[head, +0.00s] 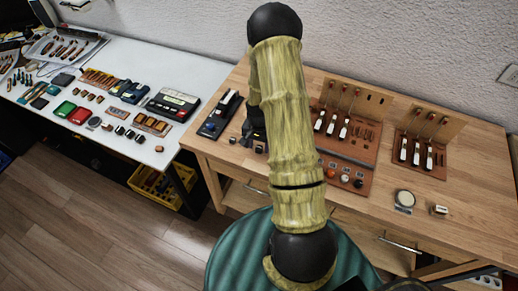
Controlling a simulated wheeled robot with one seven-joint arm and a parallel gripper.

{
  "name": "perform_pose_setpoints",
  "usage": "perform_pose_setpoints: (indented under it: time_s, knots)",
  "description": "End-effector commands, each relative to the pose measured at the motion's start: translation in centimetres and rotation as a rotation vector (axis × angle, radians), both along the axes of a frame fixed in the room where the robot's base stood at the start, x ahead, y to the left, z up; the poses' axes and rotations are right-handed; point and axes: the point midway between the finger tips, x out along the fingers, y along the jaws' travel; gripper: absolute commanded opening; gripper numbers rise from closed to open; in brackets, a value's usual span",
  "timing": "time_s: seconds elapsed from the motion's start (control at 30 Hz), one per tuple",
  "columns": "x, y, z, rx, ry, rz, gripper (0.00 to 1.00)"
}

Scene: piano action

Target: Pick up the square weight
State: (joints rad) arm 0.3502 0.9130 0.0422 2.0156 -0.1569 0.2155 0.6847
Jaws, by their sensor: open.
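A small pale block (438,209), which looks like the square weight, sits at the right front of the wooden workbench (465,190). A round pale-topped disc (405,197) with a small label lies just left of it. My gripper (254,138) is a dark shape partly hidden behind my arm, above the left part of the bench. It is open, with no held thing visible, and is well to the left of the pale block. Its fingertips are not clearly seen.
Two brown racks with upright tools stand on the bench, one behind my arm (340,122) and one at the right (424,142). A dark tray (220,115) lies at the left. A white table (120,75) holds several parts. A green round seat (235,255) stands in front.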

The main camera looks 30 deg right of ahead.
Motion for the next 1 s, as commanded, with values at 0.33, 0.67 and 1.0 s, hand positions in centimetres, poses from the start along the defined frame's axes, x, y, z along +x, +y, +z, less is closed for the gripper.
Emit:
perform_pose_setpoints:
  time_s: [0.33,0.67,1.0]
  knots:
    - [0.0,0.0,0.0,0.0,0.0,0.0,0.06]
    - [0.0,0.0,0.1,0.0,0.0,0.0,0.0]
    - [0.1,0.0,3.2,-0.001,-0.005,-0.001,0.0]
